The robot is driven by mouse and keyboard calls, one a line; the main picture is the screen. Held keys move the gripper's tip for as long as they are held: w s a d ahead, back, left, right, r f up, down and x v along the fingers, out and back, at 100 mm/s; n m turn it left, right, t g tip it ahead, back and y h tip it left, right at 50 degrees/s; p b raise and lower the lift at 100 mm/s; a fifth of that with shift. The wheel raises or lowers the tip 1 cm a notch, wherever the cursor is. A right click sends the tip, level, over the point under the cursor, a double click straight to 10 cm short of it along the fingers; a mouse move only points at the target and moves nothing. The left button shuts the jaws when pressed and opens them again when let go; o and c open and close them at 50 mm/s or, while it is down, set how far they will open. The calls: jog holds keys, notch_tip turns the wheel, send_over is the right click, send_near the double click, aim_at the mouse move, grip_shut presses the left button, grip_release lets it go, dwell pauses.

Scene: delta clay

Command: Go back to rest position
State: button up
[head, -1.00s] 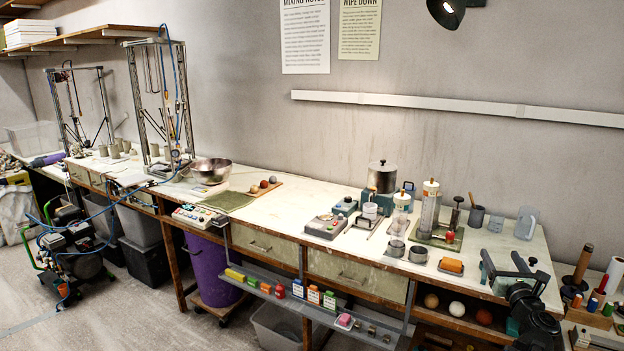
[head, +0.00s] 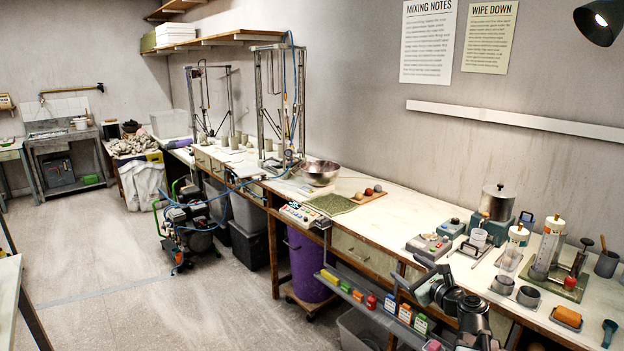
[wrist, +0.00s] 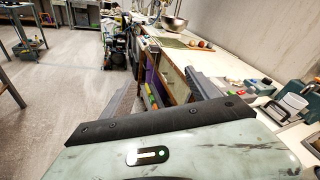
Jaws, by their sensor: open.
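My gripper (head: 418,280) is in front of the bench's front edge in the head view, above the low shelf of small boxes. In the wrist view the two grey fingers of my gripper (wrist: 165,92) stand apart with nothing between them. The arm is bent at the lower right of the head view and hides part of the bench front. The gripper appears apart from the things on the bench.
The long bench (head: 375,213) holds scales, a metal bowl (head: 320,173), cups and an orange sponge (head: 568,315). A purple bin (head: 308,264) stands below. A wheeled compressor (head: 193,228) stands farther left. The floor (head: 110,265) at left is open; a table edge (head: 8,285) shows far left.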

jog(key=s+a+f+n+g+y+p, duration=0.1)
jog(key=s+a+f+n+g, duration=0.15)
jog(key=a+n, duration=0.45)
jog(key=s+a+f+n+g+y, duration=0.1)
jog(key=a+f+n+g, duration=0.15)
jog(key=a, duration=0.75)
jog(key=s+a+f+n+g+y+p, duration=0.1)
jog(key=a+f+n+g, duration=0.3)
jog(key=a, duration=0.5)
jog(key=s+f+n+g+h, duration=0.3)
jog(key=s+f+n, duration=0.3)
jog(key=s+n, duration=0.15)
jog(key=s+d+f+n+g+h, duration=0.2)
jog(key=s+d+n+g+h, duration=0.1)
jog(key=d+n, duration=0.4)
jog(key=s+d+h, duration=0.1)
jog(key=s, duration=0.1)
jog(key=shift+s+g, duration=0.3)
jog(key=shift+s, duration=0.1)
